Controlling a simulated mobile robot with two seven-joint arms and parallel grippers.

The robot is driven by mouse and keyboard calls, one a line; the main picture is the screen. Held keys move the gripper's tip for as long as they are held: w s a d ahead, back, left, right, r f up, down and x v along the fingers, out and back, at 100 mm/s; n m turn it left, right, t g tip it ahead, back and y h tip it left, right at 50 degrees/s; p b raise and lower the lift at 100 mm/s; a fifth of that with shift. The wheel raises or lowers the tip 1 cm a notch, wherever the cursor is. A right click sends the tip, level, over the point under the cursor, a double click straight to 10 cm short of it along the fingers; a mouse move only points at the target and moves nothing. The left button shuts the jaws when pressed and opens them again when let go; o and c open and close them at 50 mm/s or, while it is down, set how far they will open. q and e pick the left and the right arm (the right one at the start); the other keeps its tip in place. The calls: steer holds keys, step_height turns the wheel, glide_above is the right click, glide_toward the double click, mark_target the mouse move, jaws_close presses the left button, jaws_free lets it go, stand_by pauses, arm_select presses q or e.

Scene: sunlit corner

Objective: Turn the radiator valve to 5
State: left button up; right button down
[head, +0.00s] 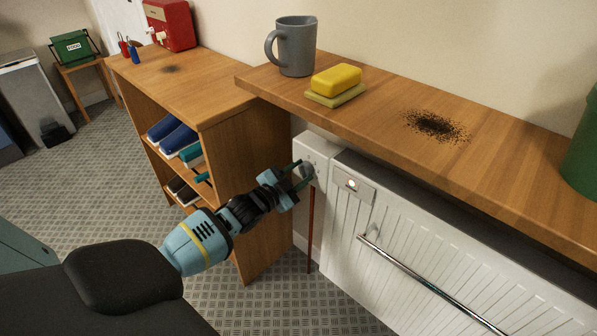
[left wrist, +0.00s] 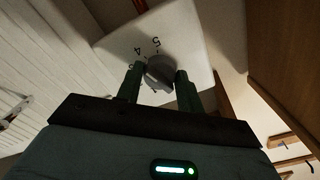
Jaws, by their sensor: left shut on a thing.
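The white valve housing (head: 317,148) sits at the upper left end of the white radiator (head: 345,230), with a reddish pipe below it. My left gripper (head: 299,174) reaches the front of the housing and is shut on the grey valve knob (head: 308,170). In the left wrist view the knob (left wrist: 160,73) sits between the two green fingers of the gripper (left wrist: 158,82). The white dial face (left wrist: 185,38) shows the numbers 4 and 5 above the knob; another mark is partly hidden by the left finger. I cannot tell exactly where the knob points. My right gripper is not in view.
A wooden shelf (head: 500,150) overhangs the radiator and carries a grey mug (head: 297,48), a yellow sponge (head: 336,79) and dark specks (head: 436,125). A chrome rail (head: 430,285) fronts the radiator. A wooden shoe rack (head: 238,180) stands close left of the valve.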

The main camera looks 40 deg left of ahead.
arm_select(q)
steer(key=m, duration=0.7)
steer(key=shift+m, duration=0.7)
steer(key=o, duration=0.9)
steer(key=shift+c, duration=0.2)
steer(key=shift+o, duration=0.6)
steer(key=s+p, duration=0.1)
steer(key=s, duration=0.7)
steer(key=shift+a, duration=0.3)
